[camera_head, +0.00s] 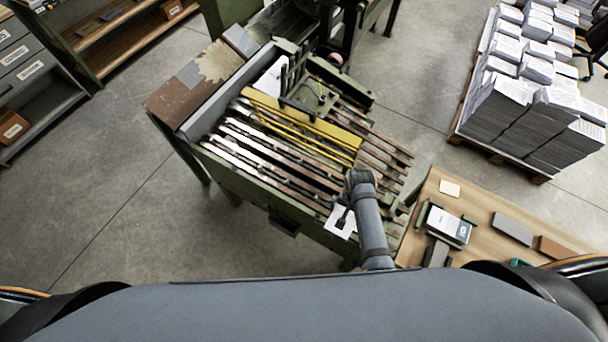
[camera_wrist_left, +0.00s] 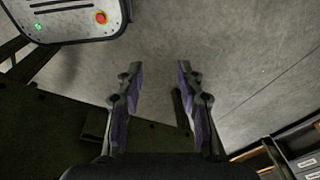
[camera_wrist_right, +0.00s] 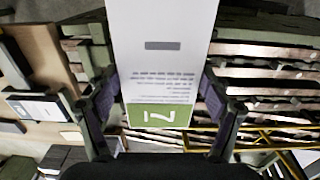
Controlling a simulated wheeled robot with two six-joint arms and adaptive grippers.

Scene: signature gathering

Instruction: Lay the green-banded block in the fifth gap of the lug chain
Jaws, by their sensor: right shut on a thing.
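The green-banded block (camera_wrist_right: 163,60) is white with grey print and a green band bearing a white mark, in the right wrist view. My right gripper (camera_wrist_right: 158,92) is shut on its sides. In the head view this block (camera_head: 340,222) shows small and white at the near right end of the machine, partly behind my right gripper (camera_head: 345,208). The lug chain (camera_head: 262,150) is a bed of parallel metal bars with gaps; which gap is fifth I cannot tell. My left gripper (camera_wrist_left: 158,75) is open and empty above floor, in the left wrist view.
A yellow rail (camera_head: 300,122) and a green bracket (camera_head: 308,95) rise over the far part of the bed. A wooden table (camera_head: 478,205) at the right holds a white-faced block (camera_head: 449,226) and a grey block (camera_head: 512,229). Paper stacks (camera_head: 535,110) stand behind.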

